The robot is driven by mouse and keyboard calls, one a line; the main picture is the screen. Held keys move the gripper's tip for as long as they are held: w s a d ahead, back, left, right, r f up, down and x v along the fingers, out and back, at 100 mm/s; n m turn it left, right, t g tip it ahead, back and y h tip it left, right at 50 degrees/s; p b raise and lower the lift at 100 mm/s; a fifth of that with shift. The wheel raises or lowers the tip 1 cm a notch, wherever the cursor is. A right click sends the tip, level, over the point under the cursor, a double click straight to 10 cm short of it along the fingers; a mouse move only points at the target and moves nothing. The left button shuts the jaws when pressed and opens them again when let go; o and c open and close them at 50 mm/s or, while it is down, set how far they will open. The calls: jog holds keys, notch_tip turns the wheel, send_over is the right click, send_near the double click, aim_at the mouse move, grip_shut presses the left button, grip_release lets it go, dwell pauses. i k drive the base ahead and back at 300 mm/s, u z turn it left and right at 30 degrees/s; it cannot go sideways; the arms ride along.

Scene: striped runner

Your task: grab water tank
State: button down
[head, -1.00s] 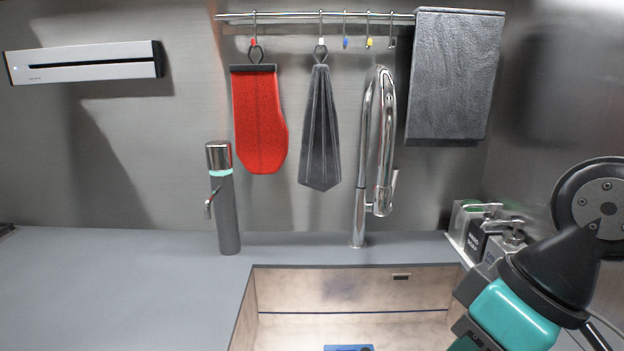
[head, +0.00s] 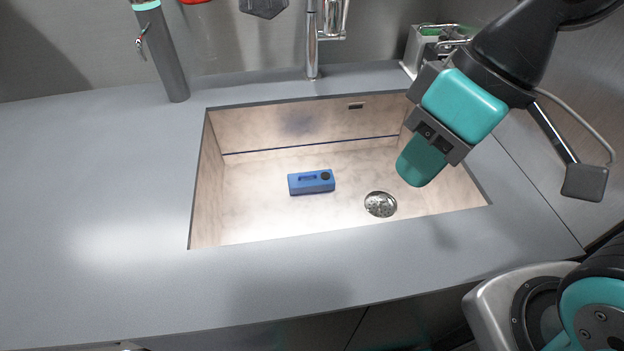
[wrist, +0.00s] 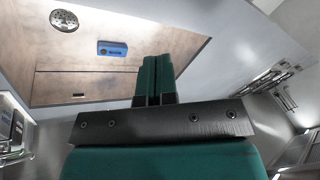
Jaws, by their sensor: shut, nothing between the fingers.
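The water tank (head: 311,182) is a small blue box with a dark round cap and a recessed handle. It lies on the sink floor, left of the drain; the wrist view also shows the tank (wrist: 112,49). My gripper (head: 418,168) is over the right side of the sink, to the right of the tank and apart from it. Its teal fingers are together with nothing between them, as the wrist view of my gripper (wrist: 154,70) shows.
The sink (head: 207,180) is set into a grey counter (head: 110,200) with free room at left. A metal drain (head: 380,204) is in its floor. A tall faucet (head: 313,50) stands behind it, a grey dispenser (head: 165,60) at back left, and soap bottles (head: 425,45) at back right.

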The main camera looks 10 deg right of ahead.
aim_at(322, 181)
jog(key=z, duration=0.05)
jog(key=k, duration=0.5)
jog(key=z, duration=1.05)
jog(key=k, duration=0.6)
jog(key=u, duration=1.15)
jog(key=i, duration=1)
jog(key=z, duration=0.05)
